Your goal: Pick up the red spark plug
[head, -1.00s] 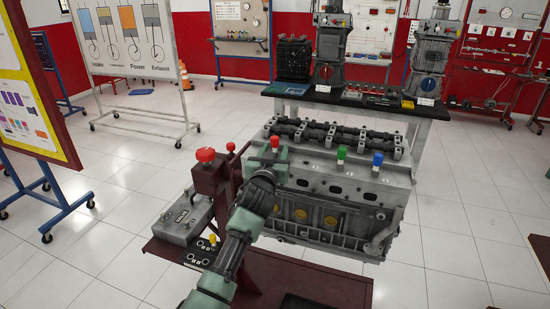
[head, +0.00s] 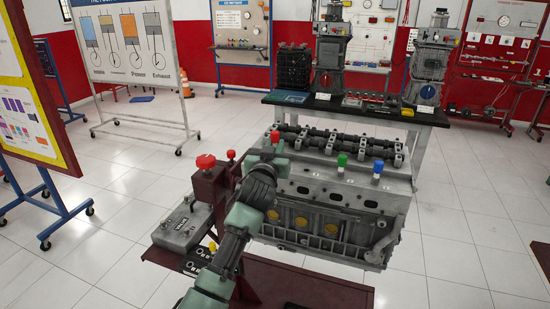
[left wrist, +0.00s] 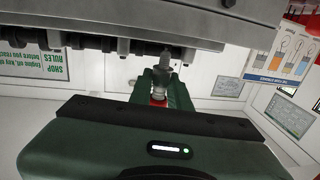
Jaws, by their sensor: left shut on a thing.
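The red spark plug (head: 275,136) shows its red top at the left end of the grey engine block (head: 325,215). My left gripper (head: 268,155) is shut on it at the block's near edge. In the left wrist view, the red part of the plug (left wrist: 158,100) sits between the green fingers (left wrist: 160,94), and its metal end points toward the block (left wrist: 200,18). I cannot tell whether that end is clear of the block. My right gripper is not in view.
A green plug (head: 342,160) and a blue plug (head: 378,167) stand on the block to the right. A dark red stand with a red knob (head: 205,161) is close on the left. A grey box (head: 182,228) lies on its shelf. A black-topped table (head: 440,118) stands behind.

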